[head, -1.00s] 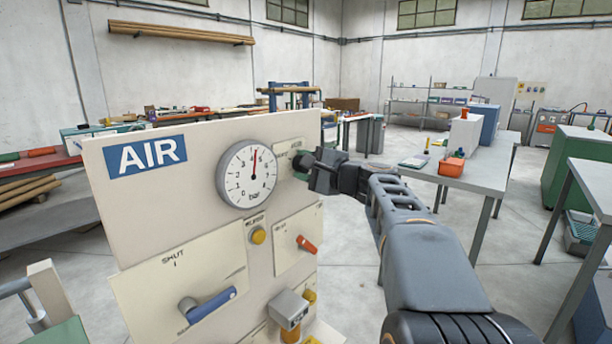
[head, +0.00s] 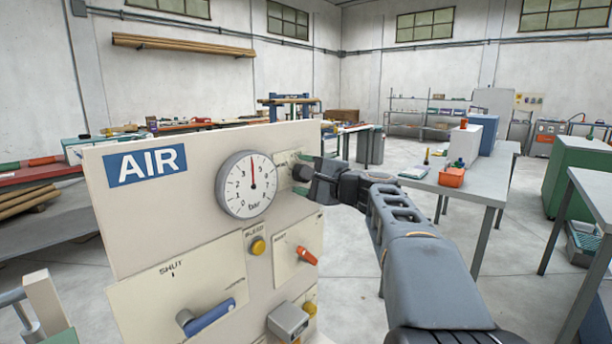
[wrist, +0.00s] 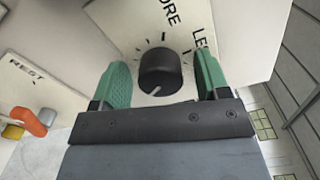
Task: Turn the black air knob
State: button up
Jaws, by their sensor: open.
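The black air knob (wrist: 161,72) sits on a plate lettered "MORE" and "LESS" in part, with tick marks round it; a white line marks its face. My gripper (wrist: 160,88) is open, with one green finger on each side of the knob. A gap shows on both sides of the knob in the wrist view. In the head view my gripper (head: 304,172) is at the right edge of the AIR panel (head: 200,215), and the knob is mostly hidden behind it. The round bar gauge (head: 246,184) left of the knob has its red needle pointing nearly straight up.
Below the knob are an orange lever (head: 307,255), a yellow bleed button (head: 257,246) and a blue-handled shut lever (head: 210,317). A grey table (head: 470,183) with an orange box (head: 452,177) stands to the right. Floor between is clear.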

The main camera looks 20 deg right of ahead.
jog(key=shift+s, duration=0.1)
jog(key=v, duration=1.3)
jog(key=shift+s+d, duration=0.2)
jog(key=shift+s, duration=0.1)
jog(key=a+f+n+g+p, duration=0.45)
jog(key=a+g+p, duration=0.25)
jog(key=a+p, duration=0.4)
jog(key=s+a+f+n+g+h+p, duration=0.3)
jog(key=s+a+n+g+h+p, duration=0.2)
jog(key=s+n+h+p, duration=0.2)
jog(key=s+n+p, duration=0.2)
jog(key=n+p, duration=0.2)
jog(key=n, duration=0.1)
jog(key=shift+s+g, duration=0.4)
dwell(2.4)
